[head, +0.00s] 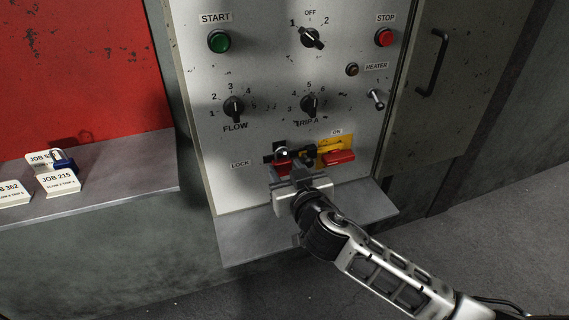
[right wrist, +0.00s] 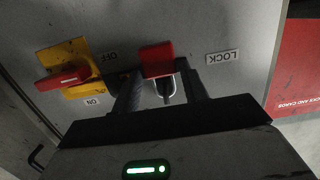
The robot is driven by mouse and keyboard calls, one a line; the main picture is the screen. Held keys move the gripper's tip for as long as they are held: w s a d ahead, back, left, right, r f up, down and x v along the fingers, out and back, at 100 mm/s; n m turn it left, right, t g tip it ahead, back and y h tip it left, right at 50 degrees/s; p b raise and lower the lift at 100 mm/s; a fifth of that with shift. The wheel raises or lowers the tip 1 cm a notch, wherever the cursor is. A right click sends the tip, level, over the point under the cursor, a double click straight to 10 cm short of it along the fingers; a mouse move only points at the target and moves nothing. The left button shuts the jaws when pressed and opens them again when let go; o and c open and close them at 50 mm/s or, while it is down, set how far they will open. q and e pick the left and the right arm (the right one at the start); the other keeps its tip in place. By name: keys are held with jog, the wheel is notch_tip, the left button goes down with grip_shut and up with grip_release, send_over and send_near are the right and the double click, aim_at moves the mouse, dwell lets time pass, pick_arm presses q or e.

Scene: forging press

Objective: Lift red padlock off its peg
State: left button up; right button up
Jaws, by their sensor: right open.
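The red padlock (head: 280,168) hangs at the black bracket beside the LOCK label on the panel, partly hidden behind my right gripper (head: 294,168). In the right wrist view, which is upside down, the red padlock body (right wrist: 157,58) and its metal shackle (right wrist: 166,91) show. The two fingers of my right gripper (right wrist: 162,88) stand open on either side of the shackle, with gaps visible. I cannot tell whether either finger touches it. The peg itself is hard to make out. My left gripper is not in view.
A red-handled switch (head: 337,157) on a yellow plate sits close to the right of the padlock. A metal shelf (head: 240,238) juts out below. Knobs and buttons fill the panel above. A blue padlock (head: 64,164) and job cards (head: 58,182) are on the left ledge.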

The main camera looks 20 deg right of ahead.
jog(key=shift+w+f, duration=0.2)
jog(key=shift+w, duration=0.75)
jog(key=c, duration=0.7)
jog(key=shift+r, duration=0.45)
jog(key=shift+r, duration=0.3)
jog(key=shift+s, duration=0.1)
